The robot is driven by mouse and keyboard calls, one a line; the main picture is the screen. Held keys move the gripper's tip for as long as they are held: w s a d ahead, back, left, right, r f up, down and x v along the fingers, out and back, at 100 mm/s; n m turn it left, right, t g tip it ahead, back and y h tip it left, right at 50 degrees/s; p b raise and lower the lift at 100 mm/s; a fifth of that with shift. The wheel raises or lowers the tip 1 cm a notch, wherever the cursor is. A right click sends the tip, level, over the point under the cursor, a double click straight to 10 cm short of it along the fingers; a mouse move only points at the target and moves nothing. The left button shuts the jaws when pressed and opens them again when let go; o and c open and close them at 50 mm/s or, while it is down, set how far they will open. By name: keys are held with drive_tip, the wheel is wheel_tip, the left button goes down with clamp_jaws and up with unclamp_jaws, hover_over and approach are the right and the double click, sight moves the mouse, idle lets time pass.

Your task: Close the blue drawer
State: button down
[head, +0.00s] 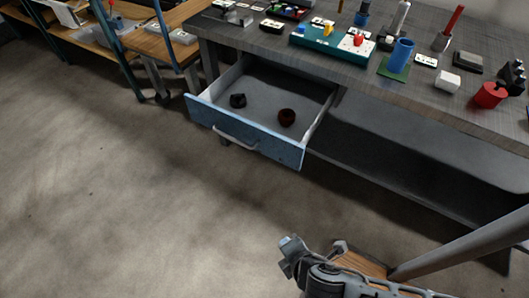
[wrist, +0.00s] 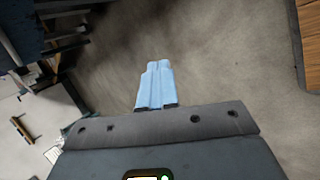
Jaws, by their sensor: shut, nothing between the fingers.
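The blue drawer (head: 245,138) is pulled out from under the grey workbench in the head view. It has a blue front with a pale bar handle (head: 235,138). My gripper (head: 290,250) is at the bottom of the head view, over the floor, below and apart from the drawer. In the wrist view my gripper's light blue fingers (wrist: 155,85) are together with nothing between them. The drawer cannot be made out clearly in the wrist view.
The workbench top (head: 350,70) holds many small items, including a blue cup (head: 400,55) and a red cylinder (head: 490,95). A grey lower shelf (head: 420,150) lies right of the drawer. A wooden bench stands at the upper left. The floor (head: 120,200) before the drawer is clear.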

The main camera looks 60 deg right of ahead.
drive_tip(key=w+d+f+n+g+h, duration=0.1)
drive_tip(key=w+d+f+n+h, duration=0.1)
drive_tip(key=w+n+h, duration=0.3)
drive_tip(key=g+h+b, duration=0.3)
drive_tip(key=g+h, duration=0.2)
drive_tip(key=h, duration=0.4)
approach(268, 142)
drive_tip(key=d, duration=0.7)
drive_tip(key=shift+r, duration=0.1)
